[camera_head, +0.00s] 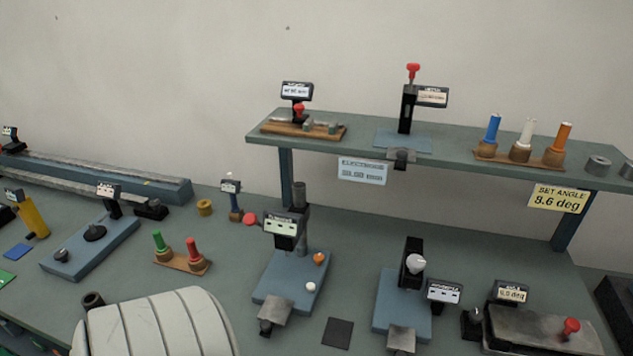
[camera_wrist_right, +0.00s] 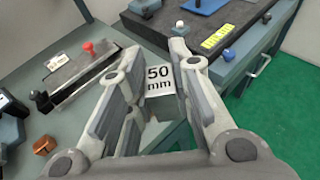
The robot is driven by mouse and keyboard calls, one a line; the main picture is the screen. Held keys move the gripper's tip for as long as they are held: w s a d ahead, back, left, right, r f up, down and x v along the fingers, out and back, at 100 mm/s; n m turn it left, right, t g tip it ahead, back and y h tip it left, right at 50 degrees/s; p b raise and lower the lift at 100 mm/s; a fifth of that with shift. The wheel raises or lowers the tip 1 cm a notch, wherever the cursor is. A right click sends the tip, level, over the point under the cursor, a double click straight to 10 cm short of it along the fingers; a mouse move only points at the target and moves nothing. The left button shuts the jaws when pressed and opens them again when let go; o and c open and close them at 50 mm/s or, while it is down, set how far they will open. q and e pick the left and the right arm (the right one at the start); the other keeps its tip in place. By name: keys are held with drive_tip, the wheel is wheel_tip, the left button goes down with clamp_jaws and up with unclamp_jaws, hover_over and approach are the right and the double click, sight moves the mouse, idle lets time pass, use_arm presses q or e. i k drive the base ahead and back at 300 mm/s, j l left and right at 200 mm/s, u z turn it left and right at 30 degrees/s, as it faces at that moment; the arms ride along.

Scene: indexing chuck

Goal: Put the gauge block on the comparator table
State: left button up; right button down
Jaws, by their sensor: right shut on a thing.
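My right gripper (camera_wrist_right: 156,66) shows in the right wrist view, shut on a grey gauge block (camera_wrist_right: 160,76) whose white face reads "50 mm". The fingers hide part of its sides. Neither the block nor the right gripper shows in the head view. In the head view a stand with a dark column and a display (camera_head: 281,225), likely the comparator, stands on a blue base (camera_head: 283,270). A small grey metal plate (camera_head: 272,311) is at its front edge. Its label is too small to read. My left gripper is not in view.
A similar blue stand (camera_head: 388,305) with a white knob is to its right. A dark square pad (camera_head: 338,332) lies between them. A raised shelf (camera_head: 450,155) with instruments spans the back right. A grey plate with a red knob (camera_head: 571,326) is at the right front.

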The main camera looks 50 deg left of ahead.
sight(276, 307)
drive_tip(key=k+j, duration=0.15)
drive_tip(key=j, duration=0.2)
drive_tip(key=k+j, duration=0.2)
drive_tip(key=k+j+u, duration=0.1)
drive_tip(key=j, duration=0.35)
drive_tip(key=k+j, duration=0.2)
drive_tip(key=j, duration=0.15)
drive_tip(key=j+u, duration=0.1)
drive_tip(key=u, duration=1)
drive_tip(key=k+j, duration=0.05)
